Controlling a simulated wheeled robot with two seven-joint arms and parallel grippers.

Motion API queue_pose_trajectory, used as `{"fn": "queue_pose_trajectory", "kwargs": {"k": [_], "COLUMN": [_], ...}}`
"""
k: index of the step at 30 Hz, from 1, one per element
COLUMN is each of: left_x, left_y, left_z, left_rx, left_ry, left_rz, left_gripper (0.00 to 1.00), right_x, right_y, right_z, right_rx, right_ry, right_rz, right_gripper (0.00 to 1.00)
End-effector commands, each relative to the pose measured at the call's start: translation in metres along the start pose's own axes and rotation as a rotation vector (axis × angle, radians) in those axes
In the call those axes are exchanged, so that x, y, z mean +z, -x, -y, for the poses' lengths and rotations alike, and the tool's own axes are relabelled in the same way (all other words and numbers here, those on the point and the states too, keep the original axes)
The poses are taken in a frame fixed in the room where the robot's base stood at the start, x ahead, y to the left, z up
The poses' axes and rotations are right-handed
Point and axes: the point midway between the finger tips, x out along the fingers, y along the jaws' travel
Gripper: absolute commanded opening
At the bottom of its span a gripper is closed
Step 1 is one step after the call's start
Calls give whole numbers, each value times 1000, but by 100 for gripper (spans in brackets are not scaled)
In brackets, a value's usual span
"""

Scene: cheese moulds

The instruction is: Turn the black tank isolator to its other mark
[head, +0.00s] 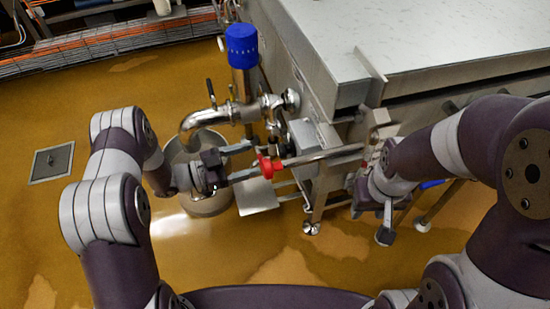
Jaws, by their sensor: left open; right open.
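A black lever handle (211,93) stands roughly upright on the steel valve pipework, above the curved spout. I cannot tell for certain that it is the tank isolator, and its marks are too small to read. My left gripper (254,160) is open, below and to the right of that handle. Its fingertips are close to a red fitting (268,167) on a horizontal steel pipe; contact is unclear. My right gripper (372,222) is open and points down beside the tank's near leg, well away from the valves.
A blue-capped valve (241,45) rises from the pipework. A steel bucket (207,204) stands under the spout, partly behind my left gripper. The steel tank (420,35) fills the upper right. A drain cover (52,162) lies at left; the wet floor around it is clear.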

Motion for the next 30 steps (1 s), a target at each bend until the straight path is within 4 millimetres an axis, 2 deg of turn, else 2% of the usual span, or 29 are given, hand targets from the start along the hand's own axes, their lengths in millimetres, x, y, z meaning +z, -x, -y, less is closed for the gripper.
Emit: {"fn": "queue_pose_trajectory", "kwargs": {"k": [3, 9, 15, 22, 27, 30], "left_x": [3, 2, 1, 0, 0, 0], "left_y": [-34, -71, -84, -84, -84, -84], "left_z": [-2, -1, 0, 0, 0, 0], "left_rx": [6, 1, -1, -2, -2, -2], "left_ry": [1, 0, 0, 0, 0, 0], "left_rz": [-1, 1, 2, 2, 2, 2], "left_gripper": [69, 69, 69, 69, 14, 13], "right_x": [1, 2, 3, 2, 2, 3], "right_y": [-10, -17, -19, -18, -18, -18], "right_z": [0, 0, 0, 0, 0, 0], "right_rx": [0, 0, 0, 0, 0, 0], "right_ry": [0, 0, 0, 0, 0, 0], "right_rz": [1, 1, 1, 1, 1, 1], "right_gripper": [43, 43, 43, 43, 43, 43]}}
